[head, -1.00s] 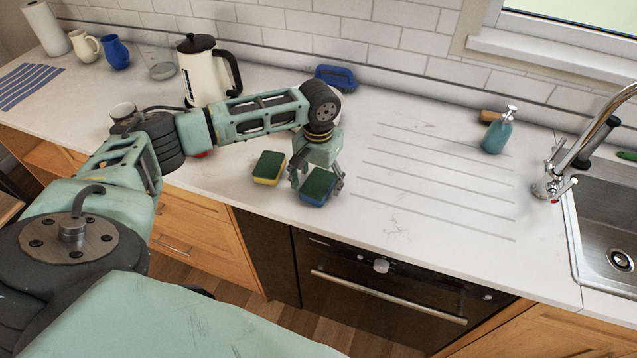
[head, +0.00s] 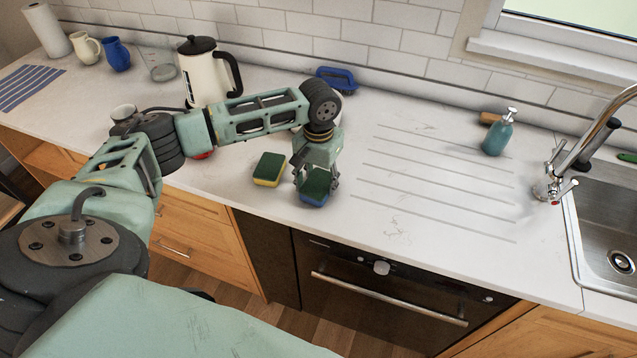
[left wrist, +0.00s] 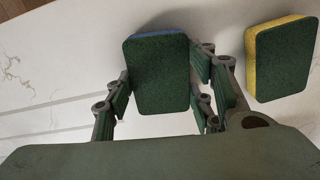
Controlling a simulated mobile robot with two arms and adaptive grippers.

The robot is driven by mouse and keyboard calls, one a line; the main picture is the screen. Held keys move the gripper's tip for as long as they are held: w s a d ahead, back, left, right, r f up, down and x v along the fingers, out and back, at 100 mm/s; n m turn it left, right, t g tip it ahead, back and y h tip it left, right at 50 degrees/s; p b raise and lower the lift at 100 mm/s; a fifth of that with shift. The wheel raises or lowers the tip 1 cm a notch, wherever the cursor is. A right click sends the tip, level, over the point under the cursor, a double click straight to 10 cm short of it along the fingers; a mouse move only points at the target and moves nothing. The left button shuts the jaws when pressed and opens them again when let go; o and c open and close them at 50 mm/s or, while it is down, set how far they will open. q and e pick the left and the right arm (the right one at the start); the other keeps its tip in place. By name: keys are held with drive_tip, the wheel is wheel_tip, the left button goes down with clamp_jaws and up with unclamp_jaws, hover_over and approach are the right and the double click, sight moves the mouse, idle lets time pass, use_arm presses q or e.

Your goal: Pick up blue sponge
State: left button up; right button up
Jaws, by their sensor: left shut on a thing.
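The blue sponge (head: 316,188) has a dark green top and a blue lower part and is at the counter's front part. My left gripper (head: 316,184) points down over it and is shut on it, with a finger on either side. In the left wrist view the blue sponge (left wrist: 158,75) sits between the fingers of my left gripper (left wrist: 160,88), with a blue edge showing at its top. Whether it touches the counter is hard to tell. My right gripper is not in view.
A yellow sponge (head: 269,168) with a green top lies just left of the gripper. A kettle (head: 206,72), a blue-handled brush (head: 336,78) and a soap dispenser (head: 497,134) stand farther back. The grooved counter (head: 430,190) to the right is clear.

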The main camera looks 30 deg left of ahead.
sight(319, 182)
use_arm(q)
drive_tip(key=shift+r, duration=0.4)
wheel_tip(319, 182, up, 3)
drive_tip(key=shift+w+f+b, duration=0.1)
drive_tip(key=shift+b, duration=0.55)
drive_tip(key=s+d+r+b, duration=0.2)
drive_tip(key=s+r, duration=0.5)
drive_tip(key=s, duration=0.4)
drive_tip(key=shift+s+d, duration=0.3)
